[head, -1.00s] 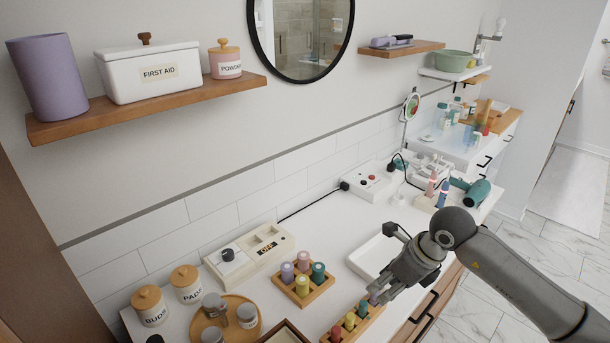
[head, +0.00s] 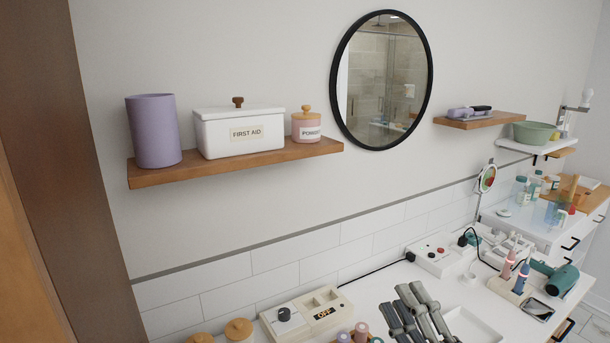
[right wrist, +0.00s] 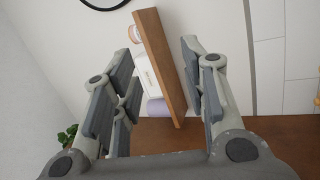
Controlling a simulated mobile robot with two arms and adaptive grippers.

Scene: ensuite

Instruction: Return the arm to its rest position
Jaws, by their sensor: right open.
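My right gripper (head: 420,312) shows at the bottom of the head view, its fingers pointing up in front of the counter. In the right wrist view its two fingers (right wrist: 160,95) stand wide apart with nothing between them touching. Beyond the fingers, the wooden shelf (right wrist: 162,65) shows tilted, with the white box and the purple cup partly hidden behind it. My left gripper is in neither view.
The counter holds a switch box marked OFF (head: 308,312), a white tray (head: 478,326) and a teal hair dryer (head: 556,277). A wall shelf (head: 235,165) carries a purple cup (head: 153,131) and a FIRST AID box (head: 240,133). A round mirror (head: 384,80) hangs beside it.

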